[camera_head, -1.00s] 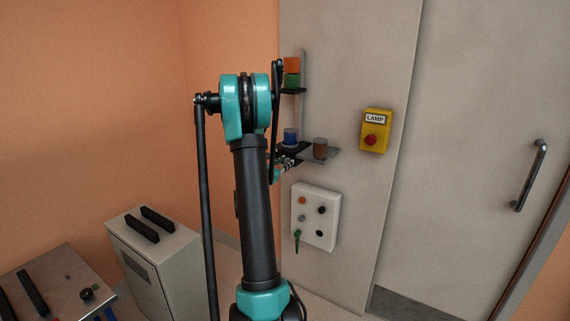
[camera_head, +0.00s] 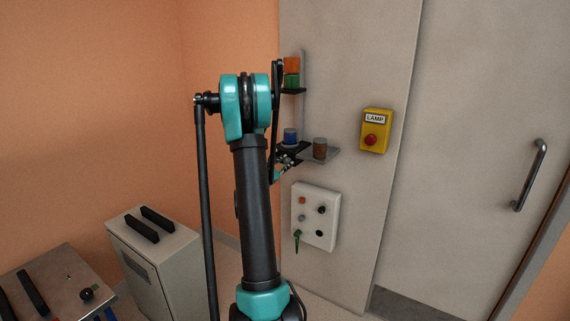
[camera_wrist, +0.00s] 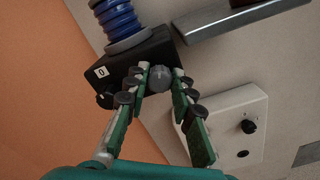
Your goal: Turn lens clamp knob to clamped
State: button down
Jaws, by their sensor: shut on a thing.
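The lens clamp knob, a round grey knob (camera_wrist: 162,79), sits at the corner of a black block (camera_wrist: 132,68) marked "0" in the wrist view. A ribbed blue lens piece (camera_wrist: 118,20) stands on this block; it also shows in the head view (camera_head: 290,137). My gripper (camera_wrist: 162,75) has its green-and-black fingers on either side of the grey knob and is shut on it. In the head view my gripper (camera_head: 286,160) is small and partly hidden behind my arm, just under the block. I cannot read the knob's turn angle.
A grey shelf (camera_head: 333,153) with a brown cylinder (camera_head: 320,148) is right of the block. Orange (camera_head: 291,65) and green pieces (camera_head: 291,80) sit above. A white panel with knobs (camera_head: 327,225) is below; a yellow lamp box (camera_head: 376,131) is to the right.

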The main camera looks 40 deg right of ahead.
jog(key=m, duration=0.7)
jog(key=shift+f, duration=0.1)
jog(key=m, duration=0.6)
jog(key=shift+s+f, duration=0.1)
jog(key=shift+m, duration=0.5)
jog(key=c, duration=1.3)
grip_release()
jog(key=v, duration=1.2)
